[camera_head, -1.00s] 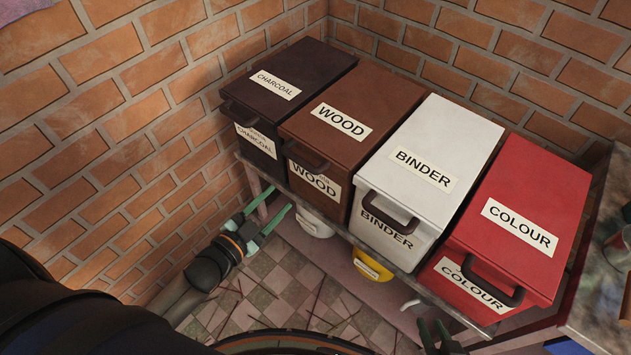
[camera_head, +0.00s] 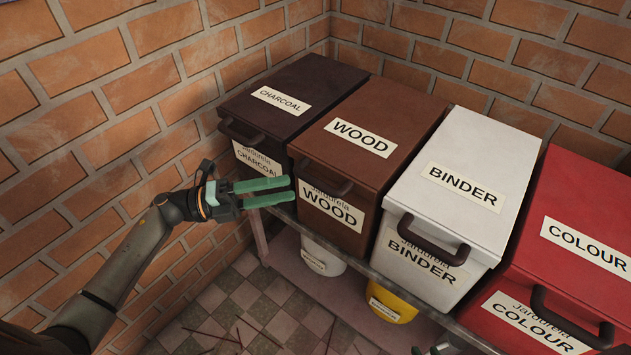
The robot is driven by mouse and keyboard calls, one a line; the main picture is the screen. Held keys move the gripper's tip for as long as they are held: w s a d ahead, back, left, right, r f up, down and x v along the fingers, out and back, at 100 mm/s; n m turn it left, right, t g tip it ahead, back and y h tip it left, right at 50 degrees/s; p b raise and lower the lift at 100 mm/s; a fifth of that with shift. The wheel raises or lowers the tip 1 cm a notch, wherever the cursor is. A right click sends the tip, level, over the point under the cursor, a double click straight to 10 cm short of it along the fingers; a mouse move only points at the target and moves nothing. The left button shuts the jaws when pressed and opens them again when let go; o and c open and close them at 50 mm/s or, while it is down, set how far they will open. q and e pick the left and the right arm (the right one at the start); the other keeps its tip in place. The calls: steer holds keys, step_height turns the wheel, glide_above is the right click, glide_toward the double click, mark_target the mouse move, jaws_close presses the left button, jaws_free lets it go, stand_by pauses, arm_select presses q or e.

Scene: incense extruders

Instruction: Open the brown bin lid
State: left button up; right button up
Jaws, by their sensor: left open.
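The brown bin (camera_head: 322,226) labelled WOOD stands on the shelf between the charcoal and binder bins. Its brown lid (camera_head: 385,112) is shut, with a dark handle (camera_head: 325,178) on the front edge. My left gripper (camera_head: 291,189) is open and empty, its two green fingers pointing right. The fingertips are just left of the brown bin's front, a little below the left end of the handle; whether they touch the bin I cannot tell. Only the fingertips of my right gripper (camera_head: 429,350) show at the bottom edge, spread apart.
The dark charcoal bin (camera_head: 290,95) is on the left; the white binder bin (camera_head: 462,145) and red colour bin (camera_head: 600,210) are on the right, all shut. Brick walls close in behind and left. A white container (camera_head: 322,258) and a yellow one (camera_head: 388,302) sit below the shelf.

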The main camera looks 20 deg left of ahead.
mark_target(315, 180)
arm_select(q)
steer(key=x, duration=0.7)
steer(key=shift+w+d, duration=0.1)
jaws_close()
stand_by(1.2)
